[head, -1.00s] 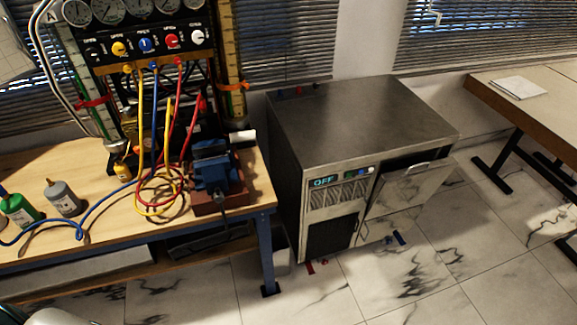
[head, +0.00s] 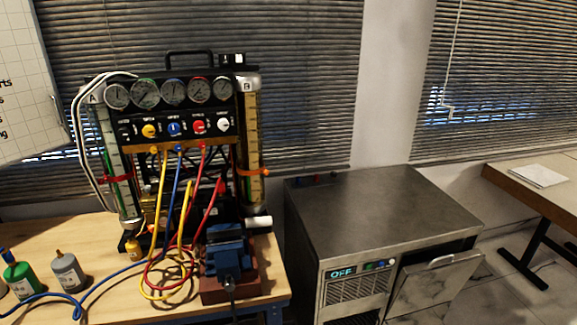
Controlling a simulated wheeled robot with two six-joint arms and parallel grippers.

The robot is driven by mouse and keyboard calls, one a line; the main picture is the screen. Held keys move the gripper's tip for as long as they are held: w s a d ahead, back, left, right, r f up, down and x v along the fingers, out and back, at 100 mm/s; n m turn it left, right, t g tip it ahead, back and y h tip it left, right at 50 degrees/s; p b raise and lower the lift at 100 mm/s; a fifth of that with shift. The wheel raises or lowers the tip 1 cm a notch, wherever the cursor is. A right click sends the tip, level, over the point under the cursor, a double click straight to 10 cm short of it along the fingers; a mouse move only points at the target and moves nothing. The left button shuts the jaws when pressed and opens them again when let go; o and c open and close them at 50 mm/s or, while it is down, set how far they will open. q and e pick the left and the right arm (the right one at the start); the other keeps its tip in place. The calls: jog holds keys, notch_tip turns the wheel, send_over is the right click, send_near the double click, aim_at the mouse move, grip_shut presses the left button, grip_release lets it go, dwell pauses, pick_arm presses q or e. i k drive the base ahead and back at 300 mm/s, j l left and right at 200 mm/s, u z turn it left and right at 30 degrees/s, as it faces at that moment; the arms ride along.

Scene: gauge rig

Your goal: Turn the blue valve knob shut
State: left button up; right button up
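The blue valve knob (head: 174,129) is on the black front panel of the gauge rig (head: 190,150), in a row of knobs. A yellow knob (head: 149,131) is to its left, and a red knob (head: 198,126) and a white knob (head: 223,125) are to its right. Several round gauges (head: 173,91) sit above the row. A blue hose (head: 176,175) hangs below the blue knob. The knob's exact setting is too small to tell. Neither of my grippers is in view.
The rig stands on a wooden bench (head: 100,235). A blue vise (head: 227,255) and looped hoses are in front of it. Green (head: 22,275) and grey (head: 68,272) bottles stand at left. A metal machine (head: 380,215) with its front door tilted open is to the right.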

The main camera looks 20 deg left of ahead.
aim_at(174, 128)
jog(key=u, duration=1.25)
